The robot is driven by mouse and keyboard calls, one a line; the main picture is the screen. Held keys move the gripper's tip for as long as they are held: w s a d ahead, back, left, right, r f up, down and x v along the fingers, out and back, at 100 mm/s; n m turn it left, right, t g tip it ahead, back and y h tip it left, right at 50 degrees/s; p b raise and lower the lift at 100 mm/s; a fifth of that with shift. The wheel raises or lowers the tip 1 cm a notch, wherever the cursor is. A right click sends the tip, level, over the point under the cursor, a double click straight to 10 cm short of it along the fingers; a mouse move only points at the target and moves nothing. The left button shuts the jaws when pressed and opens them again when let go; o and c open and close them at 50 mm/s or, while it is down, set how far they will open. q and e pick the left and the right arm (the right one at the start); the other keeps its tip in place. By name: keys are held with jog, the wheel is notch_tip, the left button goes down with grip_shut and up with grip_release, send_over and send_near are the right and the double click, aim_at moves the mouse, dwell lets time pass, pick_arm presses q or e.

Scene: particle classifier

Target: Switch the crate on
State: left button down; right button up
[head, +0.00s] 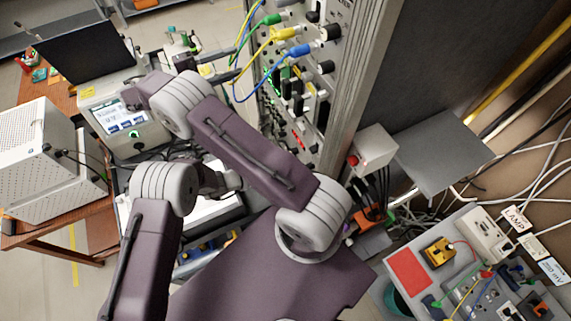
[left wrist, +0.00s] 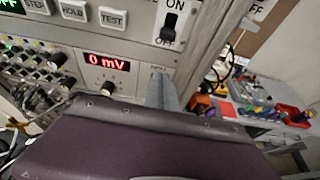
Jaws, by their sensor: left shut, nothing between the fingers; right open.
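The crate (head: 322,70) is a tall rack of modules with cables plugged into its front. In the left wrist view its panel shows close up, with a black switch (left wrist: 169,21) between ON and OFF labels. I cannot tell which way the switch is set. My left gripper (left wrist: 161,76) is shut and empty, its grey fingers pointing at the panel below the switch, apparently short of it. In the head view my arm links hide much of the crate's lower front.
A red 0 mV display (left wrist: 107,61) is lit left of the fingers. In the head view, a grey bench (head: 408,268) with boxes and leads stands at lower right. A white perforated case (head: 38,150) is on a wooden table at left. Loose cables lie at right.

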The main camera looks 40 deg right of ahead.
aim_at(312, 149)
pick_arm(q)
jog(key=x, duration=0.6)
jog(key=r, duration=0.4)
jog(key=shift+w+a+r, duration=0.1)
jog(key=shift+a, duration=0.2)
jog(key=shift+d, duration=0.1)
jog(key=shift+r, duration=1.4)
jog(key=shift+w, duration=0.1)
